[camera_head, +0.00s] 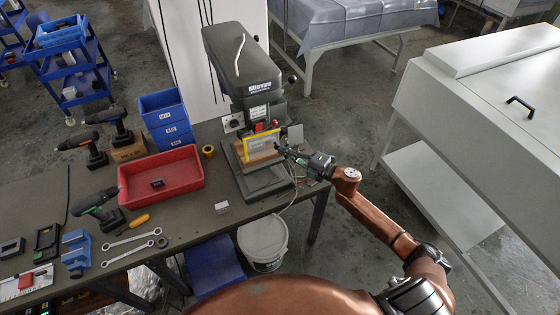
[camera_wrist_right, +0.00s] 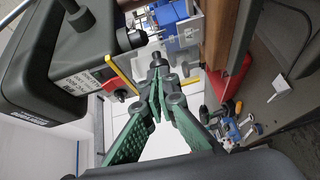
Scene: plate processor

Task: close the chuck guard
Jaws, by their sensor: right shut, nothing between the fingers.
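The drill press (camera_head: 243,75) stands on the bench, with its dark grey head over a grey base. Its chuck guard (camera_head: 262,146) is a yellow-framed panel below the head, above a wooden block. A yellow edge of the guard (camera_wrist_right: 121,75) shows in the wrist view beside the fingers. My right gripper (camera_head: 282,150) is at the right side of the guard, shut and empty. Its green-padded fingers (camera_wrist_right: 160,82) meet near the chuck area in the wrist view. I cannot tell whether they touch the guard. My left gripper is out of view.
A red tray (camera_head: 160,178) and blue bins (camera_head: 166,118) stand left of the press. Cordless drills (camera_head: 98,204) and wrenches (camera_head: 130,240) lie further left. A white bucket (camera_head: 263,242) stands below the bench edge. A white cabinet (camera_head: 500,100) is at right, with open floor between.

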